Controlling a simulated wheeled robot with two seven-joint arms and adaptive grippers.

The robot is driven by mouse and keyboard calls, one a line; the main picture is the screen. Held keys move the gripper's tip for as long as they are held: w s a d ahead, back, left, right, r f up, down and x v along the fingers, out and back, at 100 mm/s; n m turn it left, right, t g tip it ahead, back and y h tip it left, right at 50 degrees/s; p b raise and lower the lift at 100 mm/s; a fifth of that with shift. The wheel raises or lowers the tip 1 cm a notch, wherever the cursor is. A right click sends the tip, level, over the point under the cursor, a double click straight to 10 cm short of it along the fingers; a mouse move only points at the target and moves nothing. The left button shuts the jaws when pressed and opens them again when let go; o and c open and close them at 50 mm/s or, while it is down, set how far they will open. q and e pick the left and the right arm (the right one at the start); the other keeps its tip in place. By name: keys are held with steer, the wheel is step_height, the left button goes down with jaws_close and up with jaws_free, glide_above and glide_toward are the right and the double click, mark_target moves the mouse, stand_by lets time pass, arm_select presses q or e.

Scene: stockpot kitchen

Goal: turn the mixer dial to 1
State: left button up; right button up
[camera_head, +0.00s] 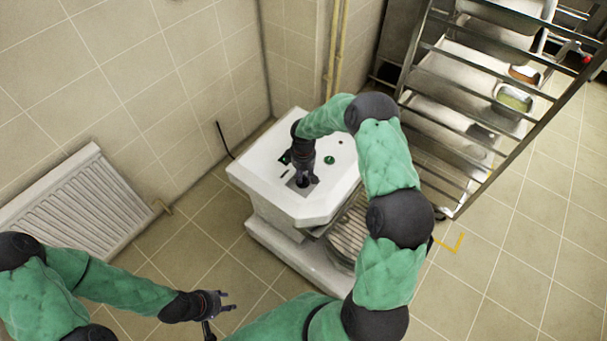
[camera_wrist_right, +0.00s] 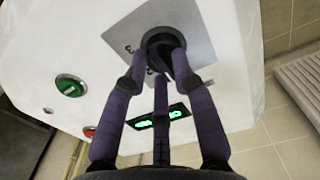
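The mixer is the white cabinet (camera_head: 262,165) in the middle of the head view. Its black dial (camera_wrist_right: 158,38) sits on a grey square plate (camera_wrist_right: 203,45) in the right wrist view. My right gripper (camera_head: 303,183) points down at the plate. In the right wrist view its fingers (camera_wrist_right: 160,62) bend inward around the dial and appear to touch it. They hide part of the dial, and its setting cannot be read. Small marks show on the plate beside it. My left gripper (camera_head: 226,302) is open and empty above the floor, apart from the mixer.
A green knob (camera_wrist_right: 70,86), a red button (camera_wrist_right: 90,131) and a lit green display (camera_wrist_right: 158,117) are on the mixer's top. A metal rack (camera_head: 455,110) stands to the right. A radiator (camera_head: 85,205) is on the left wall. Floor is free in front.

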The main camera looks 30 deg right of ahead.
stand_by(0.3)
step_height(320, 180, up, 12)
stand_by(0.6)
stand_by(0.3)
steer(key=shift+m+y, duration=0.4)
steer(key=shift+y, duration=0.4)
steer(key=s+a+f, duration=0.1)
steer(key=a+f, duration=0.1)
steer(key=s+a+f, duration=0.1)
steer(key=a+f, duration=0.2)
steer(key=s+a+f, duration=0.1)
steer(key=a+f, duration=0.1)
steer(key=shift+s+a+f, duration=0.15)
steer(key=shift+a+f, duration=0.25)
steer(key=s+a+f+m, duration=0.2)
steer(key=s+a+f, duration=0.1)
steer(key=s+a, duration=0.2)
steer(key=s+a+f+m+y, duration=0.1)
steer(key=s+a+f, duration=0.3)
steer(key=s, duration=0.5)
steer(key=s+a+f+m+y, duration=0.1)
steer(key=s+a+f+m, duration=0.2)
steer(key=s+a, duration=0.3)
steer(key=shift+s+a+f, duration=0.25)
steer(key=shift+s+f, duration=0.35)
steer(key=shift+s, duration=0.2)
